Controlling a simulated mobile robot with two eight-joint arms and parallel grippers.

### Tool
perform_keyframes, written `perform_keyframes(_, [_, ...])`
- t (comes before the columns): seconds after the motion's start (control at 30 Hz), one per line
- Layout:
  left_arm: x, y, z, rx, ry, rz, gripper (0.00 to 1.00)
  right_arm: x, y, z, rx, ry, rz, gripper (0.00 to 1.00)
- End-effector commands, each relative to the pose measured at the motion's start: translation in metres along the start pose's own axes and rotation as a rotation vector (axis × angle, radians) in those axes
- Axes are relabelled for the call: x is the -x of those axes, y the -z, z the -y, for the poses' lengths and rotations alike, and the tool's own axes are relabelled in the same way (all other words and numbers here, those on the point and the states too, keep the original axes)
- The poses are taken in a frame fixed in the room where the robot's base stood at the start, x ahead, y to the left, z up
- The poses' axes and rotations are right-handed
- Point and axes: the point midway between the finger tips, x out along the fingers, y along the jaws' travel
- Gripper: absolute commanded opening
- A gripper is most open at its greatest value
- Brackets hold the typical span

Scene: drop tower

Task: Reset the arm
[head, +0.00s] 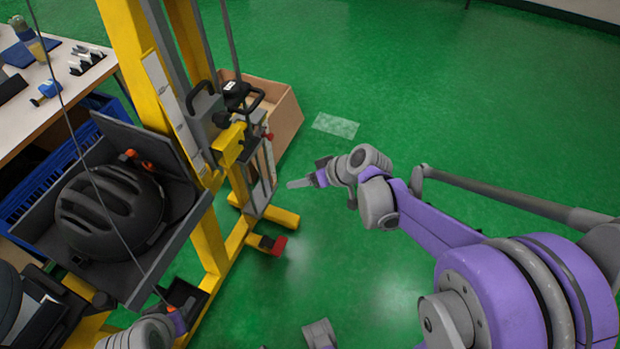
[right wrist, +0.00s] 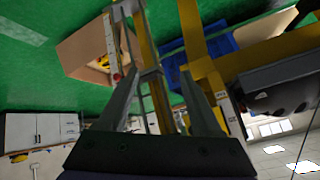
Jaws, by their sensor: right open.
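My right arm reaches in from the right in the head view, and its gripper (head: 302,183) hangs in free air just right of the yellow drop tower (head: 208,240). In the right wrist view the two fingers of this gripper (right wrist: 162,85) stand apart with nothing between them; the tower shows beyond. My left gripper (head: 178,318) is low in the head view, under the dark tray; its fingers are too hidden to read. A black helmet (head: 108,208) sits in the dark tray (head: 150,135) on the tower's left side.
A cardboard box (head: 285,118) stands behind the tower. A table (head: 70,95) with small tools is at upper left, with a blue crate (head: 40,190) below it. A red-tipped pedal (head: 277,245) juts from the tower's base. The green floor to the right is clear.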

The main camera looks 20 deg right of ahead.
Motion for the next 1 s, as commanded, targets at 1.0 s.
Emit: perform_keyframes(1.0, [0.040, 0.025, 0.000, 0.000, 0.000, -0.016, 0.00, 0.081, -0.031, 0.069, -0.046, -0.153, 0.150, 0.66])
